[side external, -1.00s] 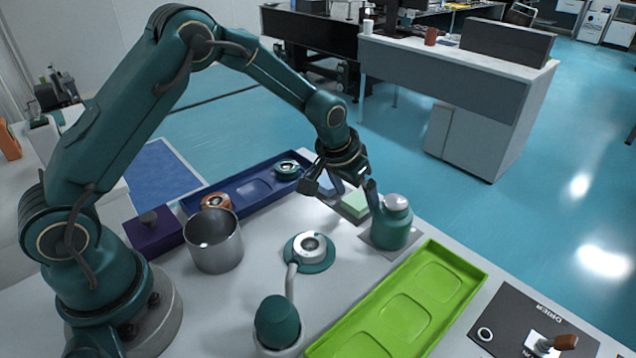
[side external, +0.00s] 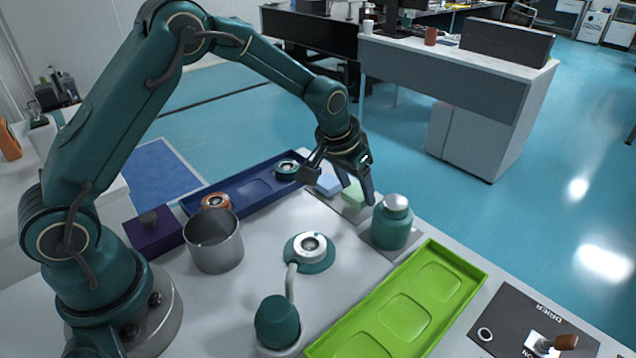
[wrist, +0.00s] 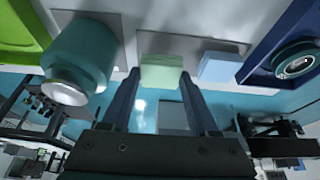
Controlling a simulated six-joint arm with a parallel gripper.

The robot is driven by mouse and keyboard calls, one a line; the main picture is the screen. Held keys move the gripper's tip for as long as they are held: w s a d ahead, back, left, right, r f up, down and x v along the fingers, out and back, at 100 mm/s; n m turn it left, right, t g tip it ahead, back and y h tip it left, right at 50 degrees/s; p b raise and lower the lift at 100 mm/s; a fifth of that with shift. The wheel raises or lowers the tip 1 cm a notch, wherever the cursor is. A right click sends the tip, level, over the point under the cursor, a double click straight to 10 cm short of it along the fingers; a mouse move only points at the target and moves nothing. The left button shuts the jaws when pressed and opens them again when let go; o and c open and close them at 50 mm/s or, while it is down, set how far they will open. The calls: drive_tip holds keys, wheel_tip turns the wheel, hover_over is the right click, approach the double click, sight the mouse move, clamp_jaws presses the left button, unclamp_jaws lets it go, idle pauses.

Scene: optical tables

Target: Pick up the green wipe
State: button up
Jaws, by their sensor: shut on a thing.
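The green wipe (side external: 353,195) is a small pale green block at the back of the table, left of the teal bottle. It also shows in the wrist view (wrist: 161,72), between the two fingertips. My gripper (side external: 357,188) points down with its fingers on either side of the wipe and is shut on it. In the wrist view, my gripper (wrist: 159,78) has its fingertips at the block's left and right edges. The wipe is partly hidden by a finger in the side view. I cannot tell whether it is clear of the table.
The teal bottle (side external: 392,226) stands close to the right of my gripper. A pale blue block (wrist: 220,67) lies beside the wipe. A navy tray (side external: 228,191) is at the left, a lime green tray (side external: 473,272) at the right front. A metal cup (side external: 214,250) stands left of centre.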

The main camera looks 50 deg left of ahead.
wheel_tip(320, 180, up, 2)
drive_tip(key=shift+r, duration=0.1)
drive_tip(key=s+a+r, duration=0.4)
drive_tip(key=a+r, duration=0.2)
drive_tip(key=a, duration=0.4)
drive_tip(key=shift+s+a+r, duration=0.3)
drive_tip(key=shift+s+r, duration=0.05)
drive_tip(key=shift+s, duration=0.05)
